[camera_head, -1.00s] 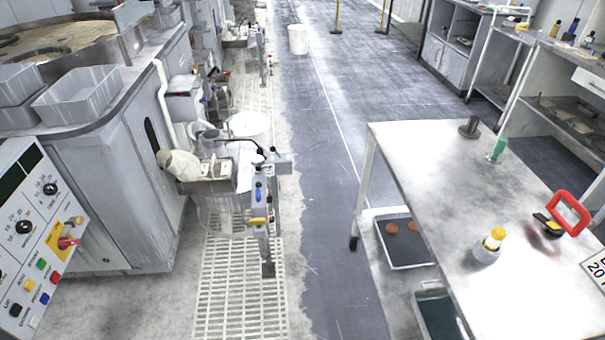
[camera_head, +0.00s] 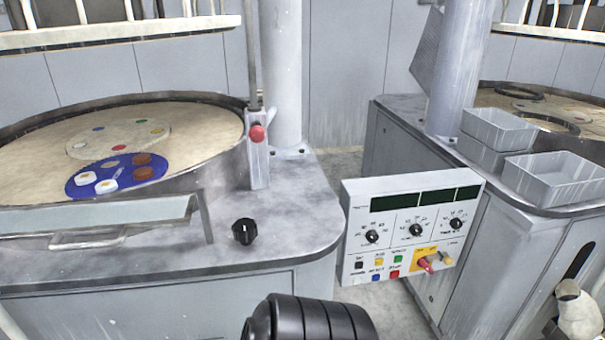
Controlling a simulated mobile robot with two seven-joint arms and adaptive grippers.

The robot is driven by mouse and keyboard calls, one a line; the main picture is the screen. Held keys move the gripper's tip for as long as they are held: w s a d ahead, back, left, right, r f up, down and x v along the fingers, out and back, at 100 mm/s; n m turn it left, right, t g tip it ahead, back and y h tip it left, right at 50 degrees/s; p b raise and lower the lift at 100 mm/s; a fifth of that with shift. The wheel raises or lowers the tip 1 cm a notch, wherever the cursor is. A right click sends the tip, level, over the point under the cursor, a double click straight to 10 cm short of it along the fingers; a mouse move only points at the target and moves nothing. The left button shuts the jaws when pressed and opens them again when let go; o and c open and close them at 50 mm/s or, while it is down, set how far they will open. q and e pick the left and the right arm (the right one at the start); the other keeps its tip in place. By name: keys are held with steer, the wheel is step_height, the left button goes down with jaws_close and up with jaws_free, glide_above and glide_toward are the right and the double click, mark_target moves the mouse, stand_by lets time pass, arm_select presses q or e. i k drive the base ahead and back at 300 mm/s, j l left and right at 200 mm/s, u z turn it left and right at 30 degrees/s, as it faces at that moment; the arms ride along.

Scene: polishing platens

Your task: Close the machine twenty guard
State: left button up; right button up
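A polishing machine with a large round beige platen (camera_head: 200,125) fills the left of the head view. A pale, see-through guard panel (camera_head: 120,213) with a bar handle (camera_head: 88,240) stands along the front edge of this platen, running out of view at the left. I see no number on this machine, so I cannot tell whether it is machine twenty. A black rounded part of my own arm shows at the bottom middle. Neither gripper's fingers are in view.
A red button (camera_head: 257,133) sits on a post beside the platen, and a black knob (camera_head: 244,231) on the front deck. A control panel (camera_head: 412,230) stands between this machine and a second machine (camera_head: 525,240) carrying grey bins (camera_head: 555,178). A blue disc (camera_head: 117,176) lies on the platen.

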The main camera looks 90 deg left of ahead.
mark_target(58, 236)
steer(key=u, duration=3.95)
